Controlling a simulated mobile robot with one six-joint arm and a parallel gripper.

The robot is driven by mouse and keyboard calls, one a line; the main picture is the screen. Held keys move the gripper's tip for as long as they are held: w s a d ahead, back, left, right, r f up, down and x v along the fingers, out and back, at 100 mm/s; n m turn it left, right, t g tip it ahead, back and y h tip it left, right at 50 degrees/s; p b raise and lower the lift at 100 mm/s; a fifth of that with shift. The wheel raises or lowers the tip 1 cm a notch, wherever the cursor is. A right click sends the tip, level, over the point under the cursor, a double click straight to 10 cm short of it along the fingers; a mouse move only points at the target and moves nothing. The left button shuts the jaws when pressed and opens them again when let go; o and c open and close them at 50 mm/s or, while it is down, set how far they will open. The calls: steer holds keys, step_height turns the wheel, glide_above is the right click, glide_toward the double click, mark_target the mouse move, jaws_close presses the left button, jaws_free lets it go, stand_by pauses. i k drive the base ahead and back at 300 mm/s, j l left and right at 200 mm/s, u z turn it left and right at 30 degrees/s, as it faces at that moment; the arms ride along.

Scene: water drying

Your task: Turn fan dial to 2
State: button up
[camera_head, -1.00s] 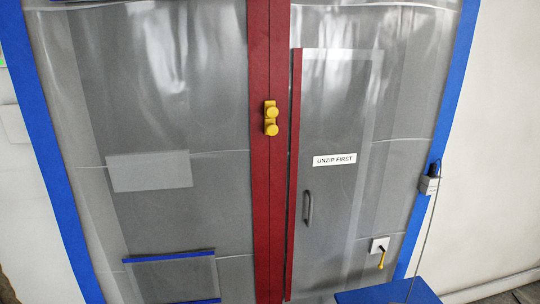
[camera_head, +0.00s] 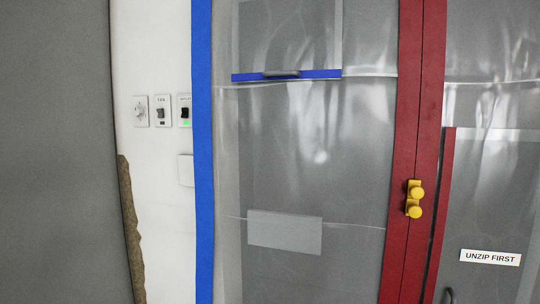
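A small round dial (camera_head: 141,112) on a white plate is on the white wall at the left of the head view. It is likely the fan dial, but its markings are too small to read. To its right is a plate with a dark switch (camera_head: 161,112) and a small label above it. Further right is another dark switch (camera_head: 185,112) with a green light below it, close to the blue tape. My gripper is not in view.
Blue tape (camera_head: 202,180) edges a clear plastic sheet with a red zipper strip (camera_head: 409,120) and yellow zipper pulls (camera_head: 415,199). An "UNZIP FIRST" sign (camera_head: 490,257) is at lower right. A grey surface (camera_head: 55,150) fills the far left. A blank plate (camera_head: 186,170) is below the switches.

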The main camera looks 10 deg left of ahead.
mark_target(138, 111)
steer(key=u, duration=1.35)
